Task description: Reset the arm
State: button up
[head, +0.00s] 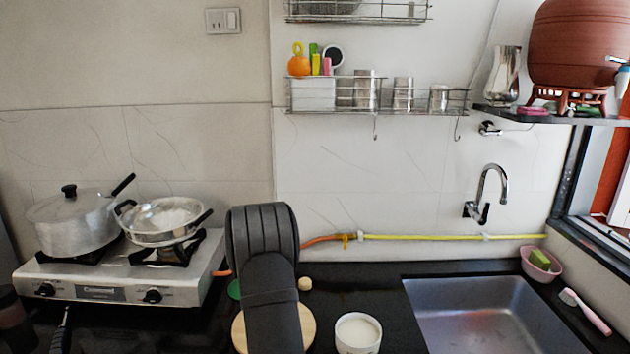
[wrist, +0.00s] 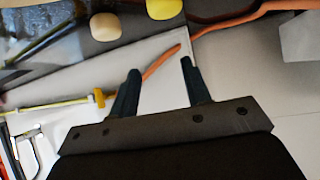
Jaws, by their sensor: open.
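My gripper (wrist: 159,80) shows in the wrist view with its two dark fingers spread apart and nothing between them. Behind the fingers are the pale wall and an orange hose (wrist: 225,24). In the head view my arm rises in the middle, over the counter, and it hides the gripper's fingers. The clay waterpot (head: 578,45) stands on a reddish stand on the shelf at the top right, well away from my arm.
A stove (head: 110,278) with a lidded pot (head: 72,225) and a pan (head: 165,220) is at left. A round wooden board (head: 307,325) lies under my arm, beside a white bowl (head: 358,333). The sink (head: 490,315) is at right. Wire racks (head: 380,98) hang above.

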jog(key=s+d+r+m+h, duration=0.1)
jog(key=s+d+r, duration=0.15)
jog(key=d, duration=0.35)
jog(key=s+d+r+m+h, duration=0.1)
jog(key=s+d+r, duration=0.15)
jog(key=d, duration=0.35)
jog(key=s+d+r+m+g+h, duration=0.1)
jog(key=s+d+r+m+h, duration=0.15)
jog(key=s+d, duration=0.85)
jog(key=s+d+r+m+g+h, duration=0.2)
jog(key=s+d+m, duration=0.1)
jog(key=s+d, duration=0.8)
jog(key=w+a+f, duration=0.3)
jog(key=a+f, duration=0.1)
jog(key=a, duration=0.4)
jog(key=shift+w+f, duration=0.2)
jog(key=shift+f, duration=0.2)
jog(key=shift+n+y, duration=0.25)
